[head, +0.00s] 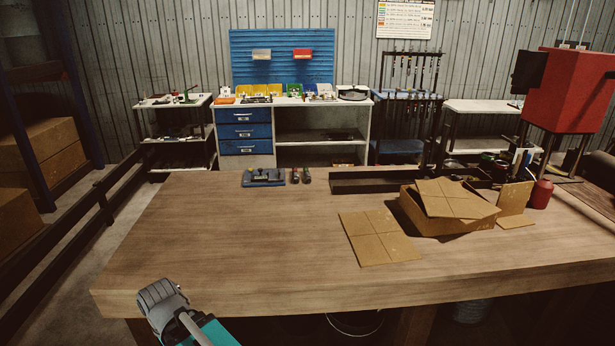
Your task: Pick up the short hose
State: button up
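I cannot clearly make out the short hose. Two small dark cylindrical pieces, a left one (295,175) and a right one (307,176), stand or lie side by side at the table's far edge; they are too small to identify. Left of them is a small blue holder (250,183) with dark and yellowish parts on it. The end of my arm, with my gripper (160,299), shows grey at the bottom left, over the table's near left corner and far from these pieces. Its fingers cannot be made out.
The wooden table (230,245) is bare across its left and middle. A long dark tray (372,184), an open cardboard box (430,222), a flat cardboard sheet (378,239) and a red bottle (541,194) occupy the right. A red machine (570,92) stands at the far right.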

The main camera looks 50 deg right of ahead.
aim_at(306, 176)
jog(key=z, duration=1.45)
